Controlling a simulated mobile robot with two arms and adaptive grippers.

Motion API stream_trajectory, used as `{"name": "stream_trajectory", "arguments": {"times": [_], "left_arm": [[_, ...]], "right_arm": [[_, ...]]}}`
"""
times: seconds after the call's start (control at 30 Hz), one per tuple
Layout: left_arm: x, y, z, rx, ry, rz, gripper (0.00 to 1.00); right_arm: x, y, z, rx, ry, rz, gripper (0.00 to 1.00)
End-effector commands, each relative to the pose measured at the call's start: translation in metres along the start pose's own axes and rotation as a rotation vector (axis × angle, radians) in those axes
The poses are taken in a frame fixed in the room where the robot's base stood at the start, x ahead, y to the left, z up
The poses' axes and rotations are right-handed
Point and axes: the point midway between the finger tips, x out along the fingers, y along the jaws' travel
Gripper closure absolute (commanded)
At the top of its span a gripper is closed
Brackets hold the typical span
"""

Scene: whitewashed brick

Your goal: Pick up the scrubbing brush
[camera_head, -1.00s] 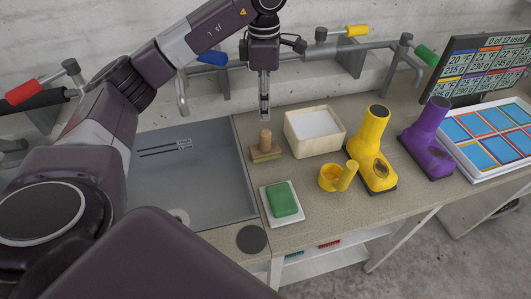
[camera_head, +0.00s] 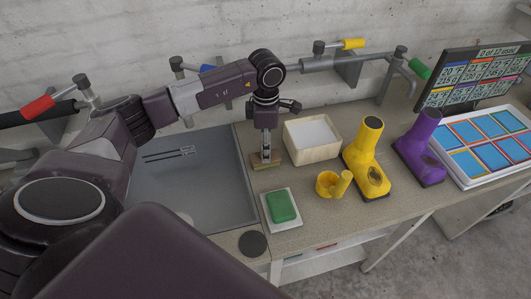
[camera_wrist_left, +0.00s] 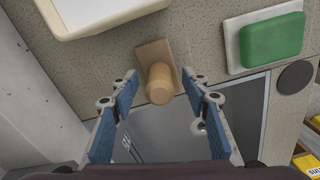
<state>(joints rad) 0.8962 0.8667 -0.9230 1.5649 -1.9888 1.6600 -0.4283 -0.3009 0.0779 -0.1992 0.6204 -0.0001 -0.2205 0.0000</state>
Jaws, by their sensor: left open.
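The scrubbing brush has a wooden block (camera_head: 266,165) with an upright round handle, and it stands on the counter right of the sink. In the left wrist view its knob-shaped handle (camera_wrist_left: 160,84) shows between and just beyond the fingertips. My left gripper (camera_head: 266,157) points down at the brush, and in the head view it covers most of the handle. In the left wrist view the left gripper (camera_wrist_left: 158,95) is open, with a gap on both sides of the handle. My right gripper is not in view.
A green sponge (camera_head: 283,206) on a white tray lies in front of the brush. A wooden box (camera_head: 313,139) stands to its right. A yellow cup (camera_head: 329,184), yellow boot (camera_head: 365,160) and purple boot (camera_head: 420,150) stand farther right. The sink (camera_head: 185,185) is left.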

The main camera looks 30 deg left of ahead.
Motion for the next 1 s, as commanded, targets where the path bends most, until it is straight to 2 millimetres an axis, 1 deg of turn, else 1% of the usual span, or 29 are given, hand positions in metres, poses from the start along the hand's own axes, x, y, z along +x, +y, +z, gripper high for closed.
{"name": "stream_trajectory", "arguments": {"times": [0.17, 0.57, 0.87, 1.0], "left_arm": [[0.0006, 0.0003, 0.0000, 0.000, 0.000, 0.001, 0.57], [0.0001, 0.0005, -0.0002, 0.000, 0.000, 0.001, 1.00], [-0.0011, 0.0008, 0.0000, 0.000, -0.001, 0.002, 1.00], [-0.0074, 0.0016, 0.0001, -0.001, -0.001, 0.003, 1.00]], "right_arm": [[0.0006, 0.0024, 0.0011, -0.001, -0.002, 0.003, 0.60], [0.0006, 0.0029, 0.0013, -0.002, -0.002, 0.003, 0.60], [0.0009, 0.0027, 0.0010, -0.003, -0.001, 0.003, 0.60], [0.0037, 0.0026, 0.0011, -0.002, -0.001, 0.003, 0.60]]}}
